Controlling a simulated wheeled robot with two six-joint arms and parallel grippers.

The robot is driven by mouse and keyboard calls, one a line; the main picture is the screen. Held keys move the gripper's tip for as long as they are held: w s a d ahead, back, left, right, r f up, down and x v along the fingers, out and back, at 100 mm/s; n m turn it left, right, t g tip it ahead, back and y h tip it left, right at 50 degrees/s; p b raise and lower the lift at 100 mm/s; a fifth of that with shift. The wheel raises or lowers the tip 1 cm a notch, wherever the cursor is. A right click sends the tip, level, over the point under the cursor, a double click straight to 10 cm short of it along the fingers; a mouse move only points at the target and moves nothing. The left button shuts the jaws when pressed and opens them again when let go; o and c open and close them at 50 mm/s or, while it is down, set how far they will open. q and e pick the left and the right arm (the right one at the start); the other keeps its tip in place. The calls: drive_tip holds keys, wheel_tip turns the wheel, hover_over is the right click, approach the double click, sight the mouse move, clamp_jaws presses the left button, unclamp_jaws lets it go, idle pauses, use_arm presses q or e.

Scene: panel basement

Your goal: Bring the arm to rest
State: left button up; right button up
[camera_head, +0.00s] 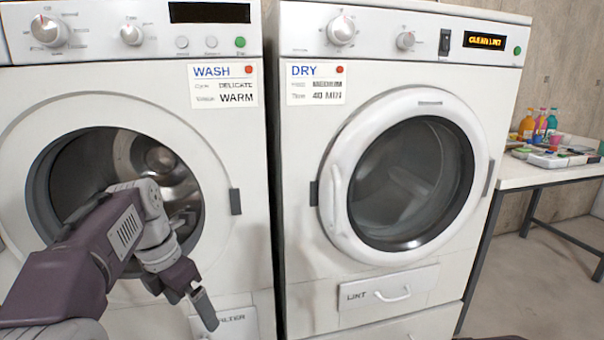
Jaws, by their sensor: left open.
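My left arm (95,255) comes in from the lower left and reaches across the front of the washer (232,150). My left gripper (182,292) hangs below the washer's round opening, pointing down and to the right. Its fingers are apart with nothing between them. It is in front of the washer's lower panel, near the filter cover (240,322); I cannot tell whether it touches. The arm hides part of the opening's lower edge. My right gripper is out of view.
The dryer (300,200) stands to the right, its round door (335,195) shut and its display (485,40) reading "CLEAN LINT". Its lint drawer (388,294) looks shut. A side table (530,178) at the right holds bottles (540,125) and a tray (552,158).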

use_arm(q)
drive_tip(key=s+d+f+m+g+y+p, duration=0.1)
drive_tip(key=s+d+f+m, duration=0.1)
drive_tip(key=s+f+m, duration=0.7)
drive_tip(key=s+d+f+m+g, duration=0.1)
drive_tip(key=s+d+f+m, duration=0.35)
drive_tip(key=f+m, duration=0.8)
wheel_tip(320, 180, up, 39)
drive_tip(key=a+m+t+p, duration=0.1)
drive_tip(key=m+p, duration=0.7)
drive_tip(key=p, duration=3)
drive_tip(key=shift+w+a+t+y, duration=0.3)
drive_tip(key=shift+w+a+t, duration=0.15)
drive_tip(key=shift+a, duration=0.2)
